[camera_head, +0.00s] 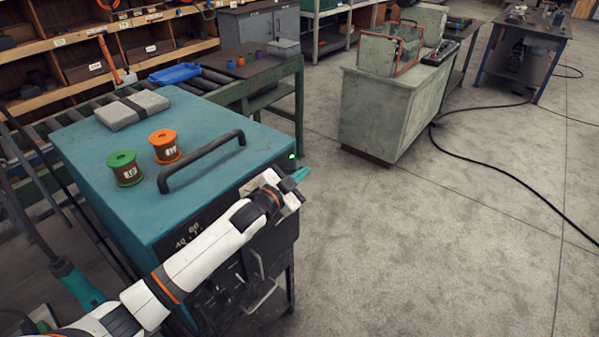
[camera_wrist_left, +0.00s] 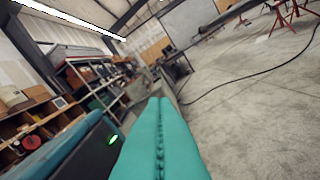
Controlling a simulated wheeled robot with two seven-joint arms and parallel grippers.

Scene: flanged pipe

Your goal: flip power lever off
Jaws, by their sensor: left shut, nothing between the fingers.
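The teal power unit (camera_head: 215,112) stands at the left in the head view, with a black bar handle on top. A small green light (camera_head: 292,156) glows at the right end of its front face. The light also shows in the wrist view (camera_wrist_left: 112,139). My left gripper (camera_head: 302,173) is at that end of the front, just below and right of the light. Its teal fingers (camera_wrist_left: 160,125) are pressed together with nothing between them. I cannot make out the power lever; my arm and gripper cover part of the front. My right gripper is not in view.
A green spool (camera_head: 125,168), an orange spool (camera_head: 165,146) and a grey slab (camera_head: 132,109) sit on the unit's top. A roller conveyor and shelves stand behind. A grey-green cabinet (camera_head: 385,115) stands at upper right. A black cable (camera_head: 500,172) crosses otherwise open floor.

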